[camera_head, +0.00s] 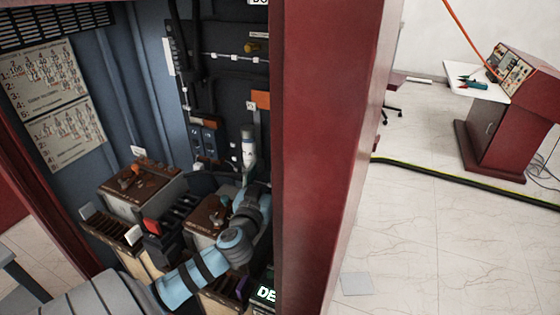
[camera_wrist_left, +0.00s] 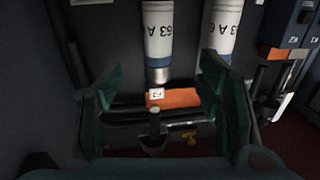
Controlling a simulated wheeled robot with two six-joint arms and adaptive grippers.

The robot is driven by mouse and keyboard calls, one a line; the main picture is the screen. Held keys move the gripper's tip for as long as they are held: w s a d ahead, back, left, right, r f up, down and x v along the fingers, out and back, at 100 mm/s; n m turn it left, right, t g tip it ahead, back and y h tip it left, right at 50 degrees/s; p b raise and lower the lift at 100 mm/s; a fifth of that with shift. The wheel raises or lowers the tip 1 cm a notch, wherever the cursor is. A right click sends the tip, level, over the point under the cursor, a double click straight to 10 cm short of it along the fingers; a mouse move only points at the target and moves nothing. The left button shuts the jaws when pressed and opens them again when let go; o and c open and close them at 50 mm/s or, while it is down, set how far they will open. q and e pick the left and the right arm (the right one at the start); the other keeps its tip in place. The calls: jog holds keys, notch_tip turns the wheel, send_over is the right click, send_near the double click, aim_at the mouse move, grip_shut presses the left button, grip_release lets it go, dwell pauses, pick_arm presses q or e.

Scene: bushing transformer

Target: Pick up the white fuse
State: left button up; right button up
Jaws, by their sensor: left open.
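A white fuse (camera_wrist_left: 158,35) marked "63 A", with a blue band and metal cap, shows at the top centre of the left wrist view. A second similar fuse (camera_wrist_left: 222,32) stands to its right, partly behind a fingertip. In the head view, a white fuse (camera_head: 248,150) shows upright inside the cabinet. My left gripper (camera_wrist_left: 161,68) is open, with its teal fingers on either side of the first fuse's capped end. I cannot tell whether either finger touches it. In the head view my left gripper (camera_head: 244,180) is small and partly hidden by its own arm. My right gripper is not in view.
The red cabinet side (camera_head: 330,150) stands close to the right of my left arm. Brown-topped units (camera_head: 143,182) crowd the cabinet floor. An orange label (camera_wrist_left: 174,97) and dark bars lie beyond the fingers. A red desk (camera_head: 497,130) stands far right.

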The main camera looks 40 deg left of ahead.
aim_at(278, 153)
pick_arm(q)
jog(key=x, duration=0.7)
jog(key=shift+p, duration=0.3)
jog(key=w, duration=0.1)
jog(key=w+a+r+p, duration=0.1)
jog(key=w, duration=0.1)
jog(key=shift+w+a+r, duration=0.25)
jog(key=shift+w+a, duration=0.1)
jog(key=shift+w+a+f, duration=0.15)
jog(key=shift+w, duration=0.3)
grip_shut()
